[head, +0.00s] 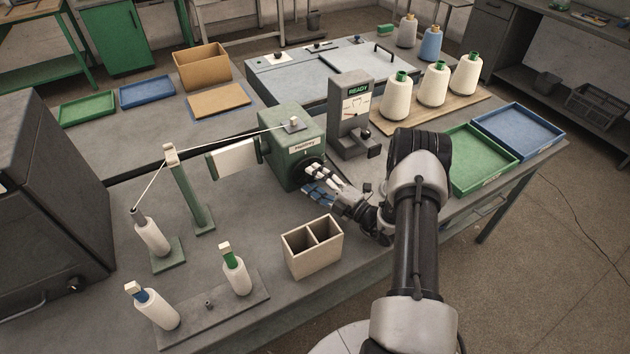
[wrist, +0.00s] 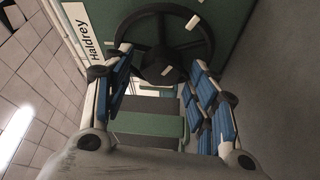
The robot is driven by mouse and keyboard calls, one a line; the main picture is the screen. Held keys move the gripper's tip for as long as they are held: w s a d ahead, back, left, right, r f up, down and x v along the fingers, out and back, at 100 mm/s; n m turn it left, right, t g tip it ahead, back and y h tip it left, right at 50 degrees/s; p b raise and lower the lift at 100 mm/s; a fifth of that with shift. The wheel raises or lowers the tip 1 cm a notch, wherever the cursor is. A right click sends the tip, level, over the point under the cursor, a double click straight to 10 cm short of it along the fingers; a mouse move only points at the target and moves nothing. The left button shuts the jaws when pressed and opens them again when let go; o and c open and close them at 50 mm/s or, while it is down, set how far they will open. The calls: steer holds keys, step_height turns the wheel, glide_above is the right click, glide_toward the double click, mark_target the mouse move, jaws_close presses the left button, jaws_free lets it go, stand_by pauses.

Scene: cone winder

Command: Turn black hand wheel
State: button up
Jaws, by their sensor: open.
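The black hand wheel (wrist: 150,18) is on the face of the green machine labelled Haldrey (wrist: 112,42). Its rim, spokes and hub show in the wrist view, with pale marks near the rim and hub. In the head view the wheel (head: 313,164) is partly hidden behind my fingers, on the right face of the green housing (head: 285,125). My gripper (head: 322,187) is open in front of the wheel. In the wrist view its blue-padded fingers (wrist: 163,65) stand on both sides of the lower wheel and hub. I cannot tell whether they touch the rim.
A grey gauge stand reading READY (head: 350,120) is close behind my gripper. An open two-compartment box (head: 312,262) stands in front of it. Thread runs from the housing over a green post (head: 190,190) to a cone (head: 152,236). A green tray (head: 485,180) lies right of my arm.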

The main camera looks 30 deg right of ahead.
steer(key=v, duration=1.2)
